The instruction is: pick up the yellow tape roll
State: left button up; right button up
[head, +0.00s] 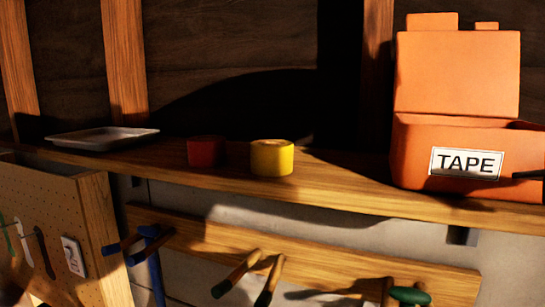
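The yellow tape roll (272,158) sits on the wooden shelf (335,185), near its front edge and around the middle of the head view. A red tape roll (206,151) stands just left of it, with a small gap between them. An orange box labelled TAPE (460,150) is on the shelf at the right, its orange lid raised at the back. The inside of the box is hidden by its front wall. Neither of my grippers can be made out in the head view.
A shallow grey tray (101,138) lies at the shelf's left. Below, a wooden rail (330,268) carries several handles. A pegboard cabinet (60,215) stands lower left. A dark piece of unclear nature pokes in at the right edge. The shelf between yellow roll and box is clear.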

aim_at(268, 158)
jog(key=l+z, duration=0.1)
jog(key=z, duration=0.25)
jog(key=l+z, duration=0.1)
jog(key=z, duration=0.25)
jog(key=k+j+z, duration=0.15)
jog(key=k+l+u, duration=0.1)
jog(key=k, duration=0.65)
jog(key=k+l, duration=0.1)
jog(key=k, duration=0.65)
jog(key=l+u, duration=0.05)
